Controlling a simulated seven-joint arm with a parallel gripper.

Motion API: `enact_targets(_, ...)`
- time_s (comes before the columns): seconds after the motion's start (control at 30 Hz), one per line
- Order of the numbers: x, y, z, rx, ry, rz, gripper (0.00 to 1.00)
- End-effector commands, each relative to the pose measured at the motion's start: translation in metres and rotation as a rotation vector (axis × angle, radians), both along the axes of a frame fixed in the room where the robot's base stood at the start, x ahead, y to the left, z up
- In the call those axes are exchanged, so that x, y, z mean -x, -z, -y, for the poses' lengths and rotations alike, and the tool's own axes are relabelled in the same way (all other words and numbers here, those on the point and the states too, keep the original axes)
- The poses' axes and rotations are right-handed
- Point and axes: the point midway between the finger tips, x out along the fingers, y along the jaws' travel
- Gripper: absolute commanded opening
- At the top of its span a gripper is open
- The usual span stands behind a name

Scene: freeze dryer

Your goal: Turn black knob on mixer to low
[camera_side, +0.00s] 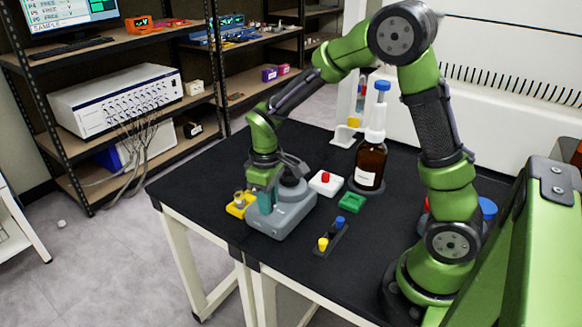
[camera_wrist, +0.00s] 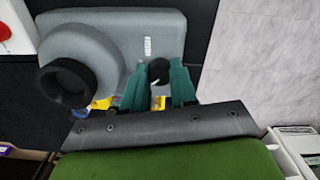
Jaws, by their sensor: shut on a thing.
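The grey mixer (camera_side: 283,217) stands near the front left of the black table. In the wrist view its grey body (camera_wrist: 115,25) fills the upper left, with a round dark-rimmed cup (camera_wrist: 67,84) on top. The black knob (camera_wrist: 159,68) is at the mixer's edge, between the teal fingers of my gripper (camera_wrist: 160,76). The fingers are shut on the knob, one on each side. A small white mark (camera_wrist: 148,46) is on the mixer above it. In the side view my gripper (camera_side: 264,203) points down at the mixer's front left and hides the knob.
A yellow block (camera_side: 238,205) stands close behind my gripper. A white block with a red top (camera_side: 326,182), a green block (camera_side: 351,202) and a small dark rack (camera_side: 332,238) lie right of the mixer. A brown bottle (camera_side: 371,163) stands farther back. The front table edge is near.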

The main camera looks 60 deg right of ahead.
Motion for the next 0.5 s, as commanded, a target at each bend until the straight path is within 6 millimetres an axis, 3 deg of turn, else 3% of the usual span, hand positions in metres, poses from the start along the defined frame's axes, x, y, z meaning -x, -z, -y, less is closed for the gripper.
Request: enact_targets(0.5,-0.0002,-0.0010,-0.0009,-0.001,0.481,0.001,0.00)
